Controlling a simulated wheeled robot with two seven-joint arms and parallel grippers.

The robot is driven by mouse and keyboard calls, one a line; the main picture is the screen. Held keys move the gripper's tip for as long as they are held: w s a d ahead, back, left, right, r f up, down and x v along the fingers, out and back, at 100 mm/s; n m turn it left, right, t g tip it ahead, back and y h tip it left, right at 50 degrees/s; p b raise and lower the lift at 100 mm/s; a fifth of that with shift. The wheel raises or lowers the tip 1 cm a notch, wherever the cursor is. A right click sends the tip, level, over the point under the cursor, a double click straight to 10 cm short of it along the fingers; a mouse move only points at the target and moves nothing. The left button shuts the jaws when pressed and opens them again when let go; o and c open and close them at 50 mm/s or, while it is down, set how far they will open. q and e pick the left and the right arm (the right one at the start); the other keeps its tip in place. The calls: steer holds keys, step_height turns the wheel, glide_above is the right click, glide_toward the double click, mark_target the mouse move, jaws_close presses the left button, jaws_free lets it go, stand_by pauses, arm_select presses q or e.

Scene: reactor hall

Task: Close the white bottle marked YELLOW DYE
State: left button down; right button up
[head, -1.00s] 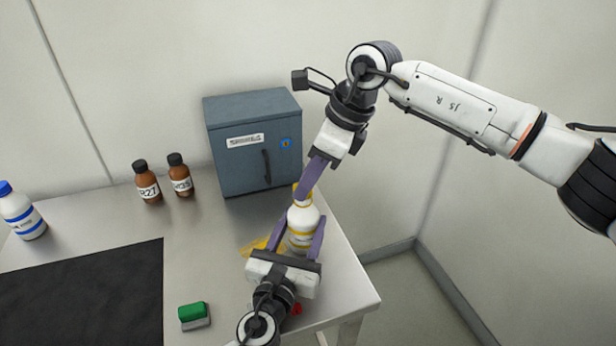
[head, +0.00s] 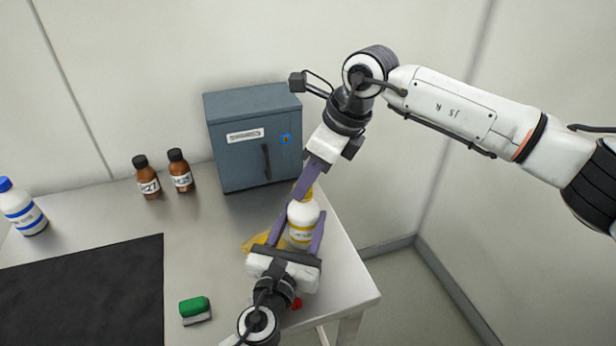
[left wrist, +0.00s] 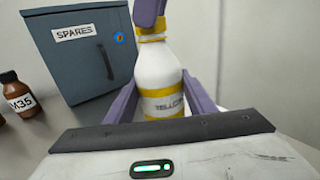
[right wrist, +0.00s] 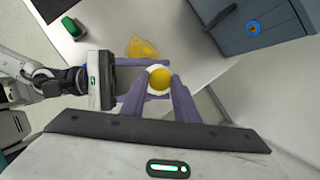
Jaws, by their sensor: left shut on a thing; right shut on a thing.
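The white bottle (head: 303,218) with yellow bands stands upright near the table's right edge; its label reads "YELLO..." in the left wrist view (left wrist: 160,80). A yellow cap (right wrist: 160,78) sits on its neck; whether it is fully tightened I cannot tell. My left gripper (head: 295,235) is shut around the bottle's body from the near side. My right gripper (head: 304,190) comes from above and is shut on the yellow cap, its fingers on either side of it in the right wrist view. The fingers partly hide the cap in the head view.
A yellow patch (right wrist: 142,47) lies on the table beside the bottle. A grey SPARES cabinet (head: 255,140) stands behind. Two brown bottles (head: 148,180), a blue-capped bottle (head: 24,212), a black mat (head: 85,290) and a green-topped block (head: 195,308) are left. A small red thing (head: 296,303) lies by my left wrist.

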steer(key=m, duration=0.2)
steer(key=m+t+h, duration=0.1)
steer(key=m, duration=0.1)
steer(key=m+t, duration=0.1)
steer(key=m, duration=0.1)
steer(key=shift+s+a+h, duration=0.25)
steer(key=shift+s+h, duration=0.05)
steer(key=shift+h, duration=0.1)
steer(key=m, duration=0.2)
steer(key=m+h, duration=0.1)
steer(key=m, duration=0.1)
steer(key=m+h, duration=0.1)
steer(key=m, duration=0.1)
steer(key=shift+a+t, duration=0.3)
steer(key=m+h, duration=0.1)
steer(key=m, duration=0.1)
steer(key=m+h, duration=0.1)
steer(key=m, duration=0.4)
steer(key=shift+w+a+h, duration=0.1)
steer(key=shift+a+h, duration=0.2)
steer(key=shift+h, duration=0.1)
steer(key=m+g, duration=0.1)
steer(key=m, duration=0.1)
steer(key=m+g+h, duration=0.1)
steer(key=m, duration=0.2)
steer(key=shift+w, duration=0.1)
steer(key=o, duration=1)
